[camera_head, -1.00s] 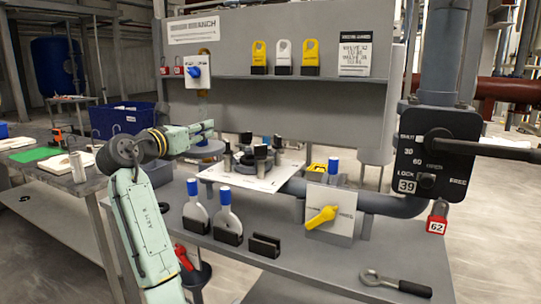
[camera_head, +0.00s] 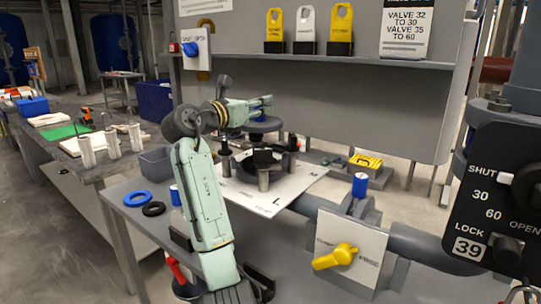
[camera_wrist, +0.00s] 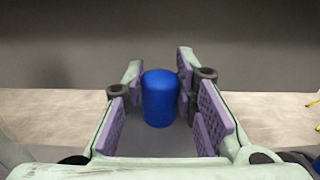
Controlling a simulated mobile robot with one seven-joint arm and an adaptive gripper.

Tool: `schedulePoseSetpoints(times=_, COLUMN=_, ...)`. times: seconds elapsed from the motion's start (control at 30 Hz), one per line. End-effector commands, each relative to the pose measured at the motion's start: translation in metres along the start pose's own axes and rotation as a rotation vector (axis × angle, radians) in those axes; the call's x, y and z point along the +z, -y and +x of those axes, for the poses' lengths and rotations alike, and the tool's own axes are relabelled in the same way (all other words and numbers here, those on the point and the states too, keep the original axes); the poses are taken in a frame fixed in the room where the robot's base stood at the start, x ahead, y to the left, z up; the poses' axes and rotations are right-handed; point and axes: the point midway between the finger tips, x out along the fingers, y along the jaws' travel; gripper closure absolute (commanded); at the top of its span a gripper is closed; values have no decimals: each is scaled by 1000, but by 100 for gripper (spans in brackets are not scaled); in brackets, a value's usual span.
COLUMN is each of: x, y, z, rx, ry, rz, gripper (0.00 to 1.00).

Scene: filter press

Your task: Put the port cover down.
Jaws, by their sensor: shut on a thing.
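The port cover (camera_head: 262,124) shows in the head view as a dark grey disc just under my gripper (camera_head: 264,103). In the wrist view, a blue upright knob (camera_wrist: 159,98) stands between the purple pads of my gripper (camera_wrist: 158,100), which is shut on it. In the head view my fingers hide the knob. The disc appears above and slightly behind a dark round fitting (camera_head: 265,157) with several posts on a white plate (camera_head: 290,190). Whether disc and fitting touch cannot be told.
A blue ring (camera_head: 138,198) and a black ring (camera_head: 153,209) lie on the bench at left. A yellow-handled valve box (camera_head: 345,250) and a blue-capped part (camera_head: 359,186) stand to the right. A grey panel with a tag shelf rises behind.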

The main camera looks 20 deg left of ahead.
Motion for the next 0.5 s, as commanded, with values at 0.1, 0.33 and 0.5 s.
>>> schedulePoseSetpoints(times=0.1, x=-14, y=-2, z=-1, rx=3, ry=-1, rz=-1, gripper=100)
schedulePoseSetpoints(times=0.33, x=-51, y=-1, z=-1, rx=2, ry=0, rz=-1, gripper=100)
schedulePoseSetpoints(times=0.5, x=-68, y=-1, z=0, rx=1, ry=0, rz=-2, gripper=100)
